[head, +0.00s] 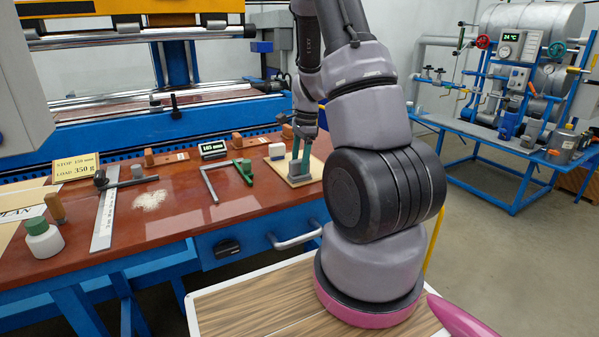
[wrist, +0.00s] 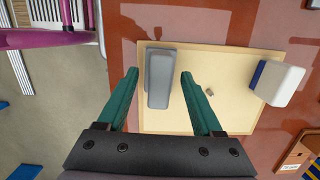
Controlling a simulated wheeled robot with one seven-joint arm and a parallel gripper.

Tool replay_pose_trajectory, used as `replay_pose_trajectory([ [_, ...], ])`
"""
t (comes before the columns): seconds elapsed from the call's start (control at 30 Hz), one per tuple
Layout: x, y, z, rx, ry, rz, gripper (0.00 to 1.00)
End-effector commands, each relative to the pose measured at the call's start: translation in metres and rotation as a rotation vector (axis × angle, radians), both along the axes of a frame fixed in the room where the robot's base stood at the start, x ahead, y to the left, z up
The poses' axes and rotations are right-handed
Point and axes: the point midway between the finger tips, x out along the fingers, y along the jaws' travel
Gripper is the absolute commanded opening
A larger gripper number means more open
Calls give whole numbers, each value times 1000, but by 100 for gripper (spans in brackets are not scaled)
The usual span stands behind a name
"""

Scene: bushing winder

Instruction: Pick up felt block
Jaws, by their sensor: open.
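A grey block, which looks like the felt block (wrist: 159,78), lies on a pale board (wrist: 225,60) in the wrist view. My gripper (wrist: 160,75) has two green fingers, open, one on each side of the grey block. In the head view my gripper (head: 300,166) points down over the board (head: 281,167) at the right end of the red-brown bench, partly hiding the block.
A white block with a blue side (wrist: 277,82) stands on the board to the right.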

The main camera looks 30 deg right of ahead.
Motion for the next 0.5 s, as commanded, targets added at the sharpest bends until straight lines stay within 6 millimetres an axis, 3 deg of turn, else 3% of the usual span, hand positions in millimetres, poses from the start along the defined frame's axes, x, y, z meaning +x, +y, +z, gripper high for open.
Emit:
replay_pose_trajectory([
  [0.13,0,0,0,0,0,0,68],
  [0.17,0,0,0,0,0,0,64],
  [0.33,0,0,0,0,0,1,0],
  [0.5,0,0,1,0,-1,1,0],
])
